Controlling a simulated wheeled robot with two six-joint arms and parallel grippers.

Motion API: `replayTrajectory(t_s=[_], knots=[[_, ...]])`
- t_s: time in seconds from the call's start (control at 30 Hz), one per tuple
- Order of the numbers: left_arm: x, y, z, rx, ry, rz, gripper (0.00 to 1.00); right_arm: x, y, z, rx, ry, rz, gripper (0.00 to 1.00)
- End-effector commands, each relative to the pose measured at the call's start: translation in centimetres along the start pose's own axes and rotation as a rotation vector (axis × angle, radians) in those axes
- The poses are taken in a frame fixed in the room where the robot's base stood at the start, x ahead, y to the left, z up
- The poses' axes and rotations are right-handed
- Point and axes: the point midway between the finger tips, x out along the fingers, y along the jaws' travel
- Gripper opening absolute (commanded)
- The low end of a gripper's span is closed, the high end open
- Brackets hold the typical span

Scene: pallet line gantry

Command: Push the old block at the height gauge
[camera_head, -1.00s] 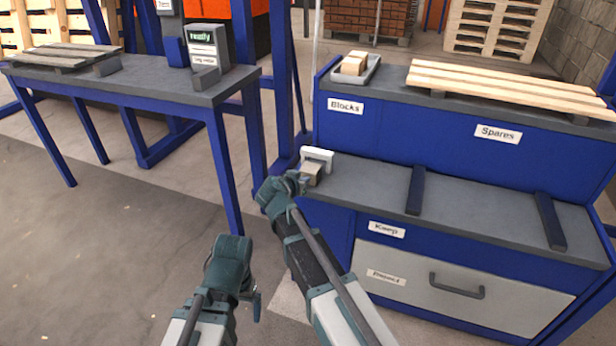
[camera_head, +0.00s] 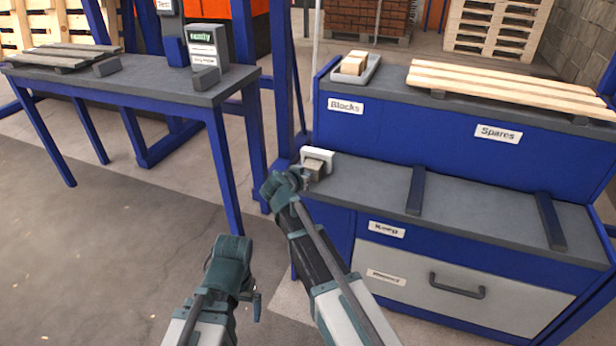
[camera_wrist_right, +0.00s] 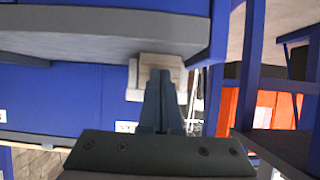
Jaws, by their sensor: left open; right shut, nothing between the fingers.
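The old block (camera_head: 315,170) is a small wooden block on the grey lower shelf, at its left end. It stands in the opening of the white height gauge (camera_head: 319,154). My right gripper (camera_head: 302,181) is shut and empty, with its tips at the block's near side, seemingly touching it. In the right wrist view the shut fingers (camera_wrist_right: 161,100) point at the block (camera_wrist_right: 160,62) and cover part of it. My left gripper (camera_head: 256,303) is open and empty, low over the floor, away from the bench.
The blue bench has a grey lower shelf (camera_head: 375,187) with two dark bars, and a drawer (camera_head: 410,278) below. A tray of blocks (camera_head: 372,72) and pale planks (camera_head: 500,88) lie on top. A blue-legged table (camera_head: 150,88) with a display box stands at left.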

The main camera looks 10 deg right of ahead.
Motion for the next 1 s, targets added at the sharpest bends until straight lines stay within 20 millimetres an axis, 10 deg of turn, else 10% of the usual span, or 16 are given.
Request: replayTrajectory(t_s=[1.0], knots=[[0.0,0.0,0.0,0.000,0.000,0.000,1.00,-0.8,0.1,0.4,-0.002,0.001,-0.001,0.00]])
